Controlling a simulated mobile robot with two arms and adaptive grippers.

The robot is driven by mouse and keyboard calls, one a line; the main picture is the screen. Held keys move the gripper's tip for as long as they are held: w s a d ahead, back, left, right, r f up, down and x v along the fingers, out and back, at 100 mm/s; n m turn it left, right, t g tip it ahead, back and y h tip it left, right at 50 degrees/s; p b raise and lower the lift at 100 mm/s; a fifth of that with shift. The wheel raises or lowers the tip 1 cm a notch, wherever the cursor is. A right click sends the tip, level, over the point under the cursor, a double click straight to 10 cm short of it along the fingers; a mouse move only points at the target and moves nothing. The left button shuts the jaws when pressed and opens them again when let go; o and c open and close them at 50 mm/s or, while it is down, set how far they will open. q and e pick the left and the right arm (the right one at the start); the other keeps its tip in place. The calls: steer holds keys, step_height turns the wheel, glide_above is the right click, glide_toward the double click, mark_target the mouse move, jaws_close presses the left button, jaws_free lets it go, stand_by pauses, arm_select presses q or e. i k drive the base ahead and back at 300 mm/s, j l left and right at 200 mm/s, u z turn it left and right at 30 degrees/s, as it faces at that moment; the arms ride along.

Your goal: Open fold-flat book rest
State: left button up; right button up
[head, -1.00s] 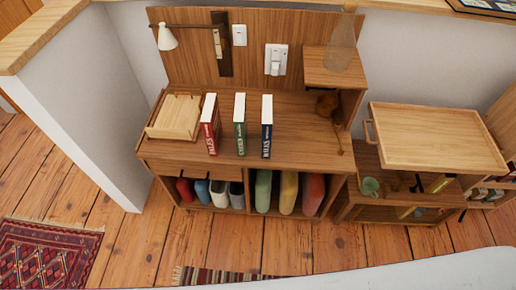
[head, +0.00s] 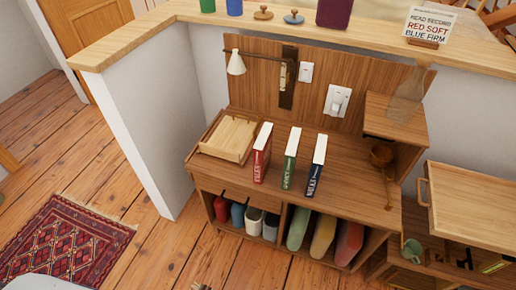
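A light wooden flat piece, which looks like the folded book rest (head: 229,137), lies at the left end of the wooden cabinet top (head: 222,178). It lies flat in or against a low wooden frame; its hinge side cannot be made out. Three books stand upright to its right: a red one (head: 262,153), a green one (head: 290,158) and a dark blue one (head: 316,166). Neither of my grippers is in view.
A wall lamp (head: 236,63) hangs above the book rest. A glass vessel (head: 406,95) stands on the raised shelf at right. A sign (head: 429,24) stands on the ledge. A wooden tray (head: 480,208) is at right. Floor is open at left around the red rug (head: 62,243).

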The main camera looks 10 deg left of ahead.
mark_target(231, 140)
steer(key=i+j, duration=0.15)
steer(key=j, duration=0.25)
steer(key=i+j+z, duration=0.15)
steer(key=j, duration=0.25)
steer(key=i+j, duration=0.15)
steer(key=j, duration=0.25)
steer(key=i+j+z, duration=0.1)
steer(key=j, duration=0.35)
steer(key=i+j, duration=0.15)
steer(key=j, duration=0.25)
steer(key=i+j+z, duration=0.15)
steer(key=j, duration=0.3)
